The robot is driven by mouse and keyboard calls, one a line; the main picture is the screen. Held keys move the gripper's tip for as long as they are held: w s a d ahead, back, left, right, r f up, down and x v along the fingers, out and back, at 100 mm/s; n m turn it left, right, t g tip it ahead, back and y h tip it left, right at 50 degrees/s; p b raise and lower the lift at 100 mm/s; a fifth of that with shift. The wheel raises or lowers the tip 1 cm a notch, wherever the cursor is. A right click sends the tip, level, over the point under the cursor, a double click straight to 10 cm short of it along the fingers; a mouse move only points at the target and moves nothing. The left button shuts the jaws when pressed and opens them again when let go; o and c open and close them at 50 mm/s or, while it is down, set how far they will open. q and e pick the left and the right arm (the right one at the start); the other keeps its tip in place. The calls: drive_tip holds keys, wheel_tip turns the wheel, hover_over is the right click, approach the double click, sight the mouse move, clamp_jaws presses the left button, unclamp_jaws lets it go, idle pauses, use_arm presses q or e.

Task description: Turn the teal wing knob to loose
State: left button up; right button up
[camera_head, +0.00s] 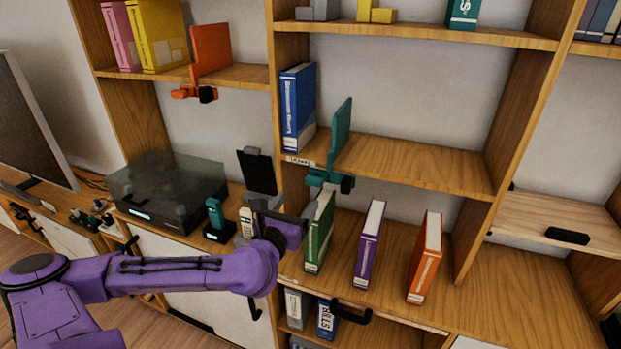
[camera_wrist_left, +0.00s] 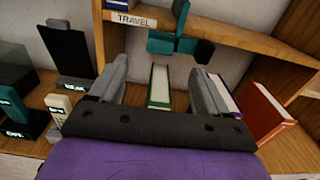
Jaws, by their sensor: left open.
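The teal clamp-on bookend (camera_head: 341,128) is fixed to the front edge of the middle shelf, its plate upright. In the left wrist view the clamp (camera_wrist_left: 172,45) and the knob (camera_wrist_left: 204,51) show at top centre, ahead of my fingers. The knob's exact turn is too small to tell. My left gripper (camera_head: 308,212) is open and empty, below and left of the knob, apart from it. In the wrist view its two fingers (camera_wrist_left: 160,78) stand wide apart. My right gripper is not in view.
Green (camera_head: 319,235), purple (camera_head: 369,243) and orange (camera_head: 425,258) books stand below the teal clamp. A black tablet stand (camera_head: 257,172) and a handset are left of my gripper. An orange clamp-on bookend (camera_head: 210,50) sits upper left. The middle shelf's right part is bare.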

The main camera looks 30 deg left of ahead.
sight(312, 183)
use_arm(q)
drive_tip(key=x, duration=0.9)
drive_tip(key=shift+d+f+b, duration=0.1)
drive_tip(key=shift+b, duration=0.25)
drive_tip(key=shift+w+f, duration=0.1)
drive_tip(key=shift+w, duration=0.6)
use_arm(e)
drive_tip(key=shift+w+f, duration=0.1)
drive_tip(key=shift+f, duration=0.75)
use_arm(q)
drive_tip(key=shift+c, duration=0.3)
drive_tip(key=shift+s, duration=0.1)
drive_tip(key=c, duration=1)
